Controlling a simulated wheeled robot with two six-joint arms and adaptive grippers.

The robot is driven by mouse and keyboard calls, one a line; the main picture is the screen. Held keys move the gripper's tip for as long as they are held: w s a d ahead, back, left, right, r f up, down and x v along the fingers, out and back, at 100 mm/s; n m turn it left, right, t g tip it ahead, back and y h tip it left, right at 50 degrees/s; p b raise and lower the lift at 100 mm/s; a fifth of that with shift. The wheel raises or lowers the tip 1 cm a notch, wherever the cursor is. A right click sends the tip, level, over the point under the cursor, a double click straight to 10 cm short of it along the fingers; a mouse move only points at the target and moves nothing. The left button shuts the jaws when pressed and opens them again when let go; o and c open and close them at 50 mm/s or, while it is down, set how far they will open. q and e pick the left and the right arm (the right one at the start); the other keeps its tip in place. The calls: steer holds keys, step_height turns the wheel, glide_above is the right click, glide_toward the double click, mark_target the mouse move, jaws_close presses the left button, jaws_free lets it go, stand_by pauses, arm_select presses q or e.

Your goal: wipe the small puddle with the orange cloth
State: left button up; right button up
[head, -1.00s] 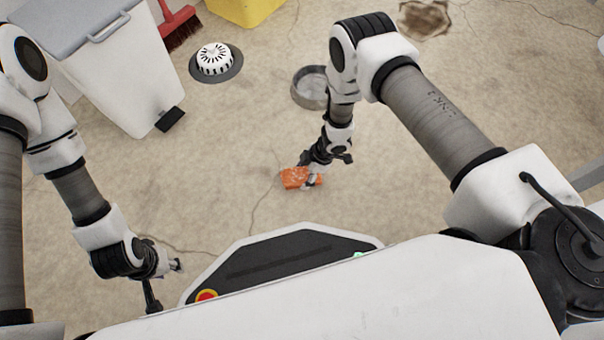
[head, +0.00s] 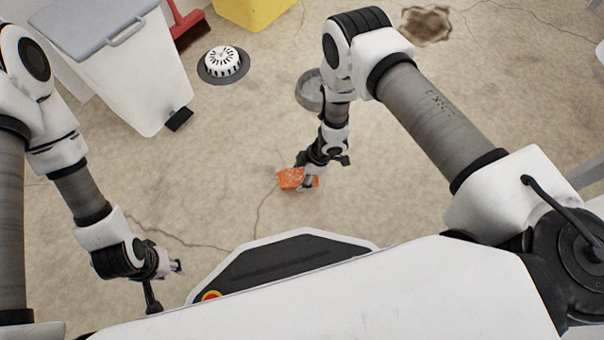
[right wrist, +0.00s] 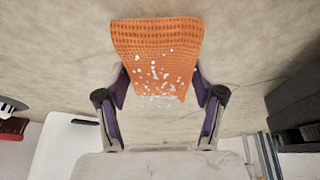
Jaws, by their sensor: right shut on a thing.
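The orange cloth (head: 291,179) is a small waffle-textured piece with white specks on it. My right gripper (head: 309,180) is shut on it, low near the floor in front of my base; I cannot tell whether the cloth touches the floor. In the right wrist view the cloth (right wrist: 156,50) hangs out between the two fingers (right wrist: 160,112), with the specks on its near half. My left gripper (head: 167,282) is at the lower left, empty, with its fingers apart. I cannot make out a clear puddle on the floor near the cloth.
A grey-lidded white bin (head: 125,75) stands at upper left, with a red broom (head: 188,28) and yellow container (head: 252,10) behind. A white domed drain (head: 223,63) and a grey round dish (head: 311,90) lie ahead. A brown broken patch (head: 428,25) is further back. The right floor is mostly clear.

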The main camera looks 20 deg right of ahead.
steer(key=shift+r+p, duration=1.1)
steer(key=shift+r, duration=0.55)
